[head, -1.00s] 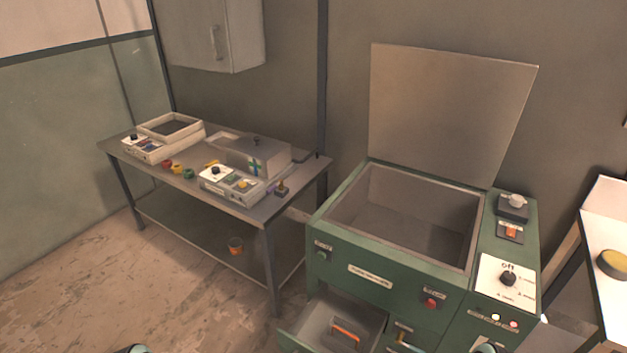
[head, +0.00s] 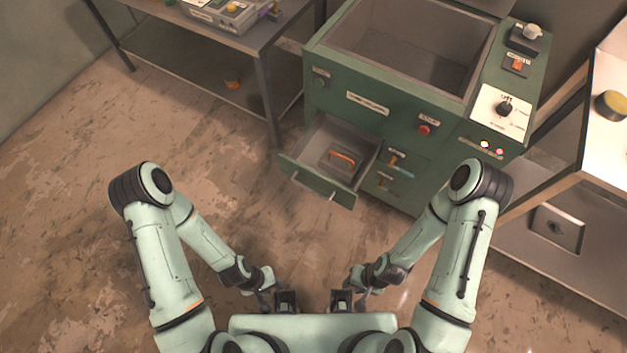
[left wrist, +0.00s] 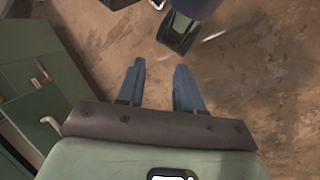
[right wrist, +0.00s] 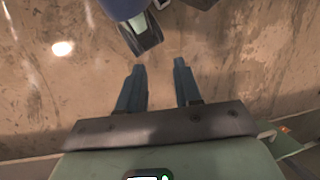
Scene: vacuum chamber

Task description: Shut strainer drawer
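The strainer drawer (head: 318,183) stands pulled out at the lower left of the green machine in the head view. It has a metal handle on its front, and a strainer with an orange handle (head: 342,157) lies inside. My left gripper (head: 284,299) and my right gripper (head: 342,299) are close together near my body, well short of the drawer and touching nothing. In the left wrist view the left fingers (left wrist: 159,82) are apart and empty. In the right wrist view the right fingers (right wrist: 160,82) are apart and empty.
The green machine (head: 375,112) has an open chamber on top and more small handles right of the drawer. A workbench (head: 190,62) stands at the left, another table (head: 600,130) at the right. The floor (head: 235,190) before the drawer is clear.

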